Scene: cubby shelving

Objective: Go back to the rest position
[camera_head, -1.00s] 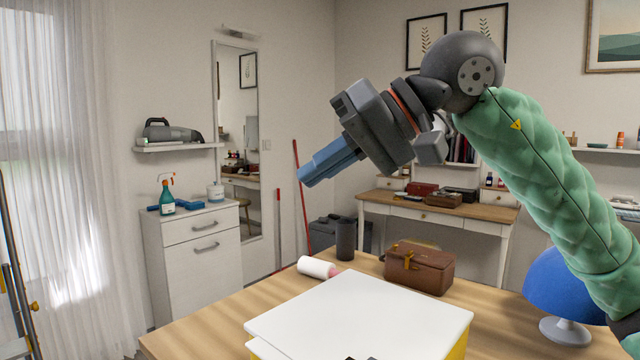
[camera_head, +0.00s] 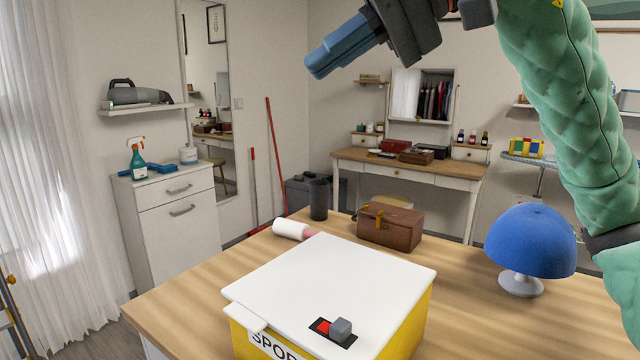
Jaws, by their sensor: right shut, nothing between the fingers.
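My right gripper (camera_head: 318,66) is at the top centre of the head view, with blue fingers closed together and nothing between them. It is raised in the air, well above the table and apart from everything on it. Its green padded arm comes down along the right edge, and part of the wrist is cut off by the top of the picture. My left gripper is not in the view.
A wooden table (camera_head: 190,287) fills the front. On it are a white-lidded yellow box (camera_head: 330,280), a brown case (camera_head: 390,226), a dark cup (camera_head: 318,199), a white roller (camera_head: 291,230) and a blue lamp (camera_head: 530,240). A white cabinet (camera_head: 180,225) stands at left.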

